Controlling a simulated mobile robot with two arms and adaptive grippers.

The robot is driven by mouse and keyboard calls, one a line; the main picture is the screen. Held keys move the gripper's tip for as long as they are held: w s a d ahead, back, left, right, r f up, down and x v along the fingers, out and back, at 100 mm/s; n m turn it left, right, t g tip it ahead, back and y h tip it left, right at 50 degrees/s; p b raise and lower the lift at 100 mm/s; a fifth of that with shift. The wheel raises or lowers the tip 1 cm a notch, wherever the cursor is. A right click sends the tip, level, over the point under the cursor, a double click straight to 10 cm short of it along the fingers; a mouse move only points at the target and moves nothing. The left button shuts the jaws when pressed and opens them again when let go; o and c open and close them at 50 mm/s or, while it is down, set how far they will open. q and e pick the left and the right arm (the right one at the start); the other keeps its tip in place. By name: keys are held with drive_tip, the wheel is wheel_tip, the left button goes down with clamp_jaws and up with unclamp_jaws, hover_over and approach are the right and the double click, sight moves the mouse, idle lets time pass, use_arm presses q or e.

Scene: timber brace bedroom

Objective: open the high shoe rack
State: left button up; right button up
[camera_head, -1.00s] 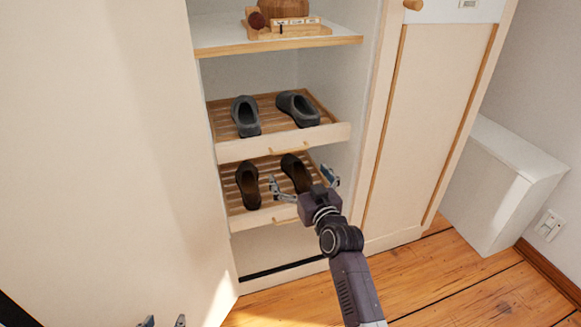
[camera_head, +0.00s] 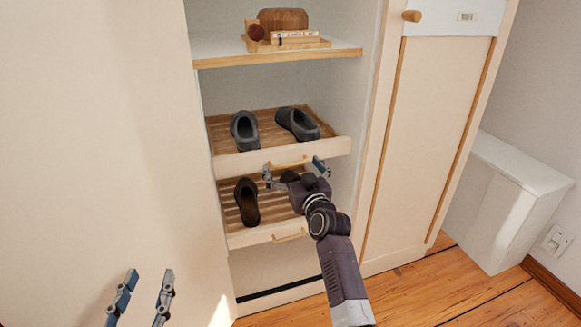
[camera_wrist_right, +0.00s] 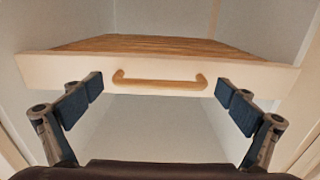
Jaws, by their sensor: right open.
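The high shoe rack (camera_head: 240,164) is a slatted wooden shelf with a pale front board, holding a pair of dark grey clogs (camera_head: 297,122) inside the cabinet. Its wooden bar handle (camera_wrist_right: 160,82) is centred ahead in the right wrist view. My right gripper (camera_head: 293,167) is open in front of this handle. Its fingers (camera_wrist_right: 158,98) stand apart on either side of the handle, with nothing between them. My left gripper (camera_head: 150,277) is at the lower left with its fingers apart and empty, in front of the cabinet door.
A lower shoe rack (camera_head: 250,237) with dark brown shoes sits below, one shoe mostly hidden by my right gripper. A shelf (camera_head: 225,61) above holds wooden items. The open cabinet door (camera_head: 90,150) fills the left. A white box (camera_head: 505,200) stands at the right.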

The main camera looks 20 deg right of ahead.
use_arm(q)
drive_tip(key=shift+r, duration=0.3)
use_arm(e)
drive_tip(key=shift+w, duration=0.15)
drive_tip(key=c, duration=1.5)
drive_tip(key=shift+c, duration=0.2)
use_arm(q)
drive_tip(key=shift+f, duration=0.1)
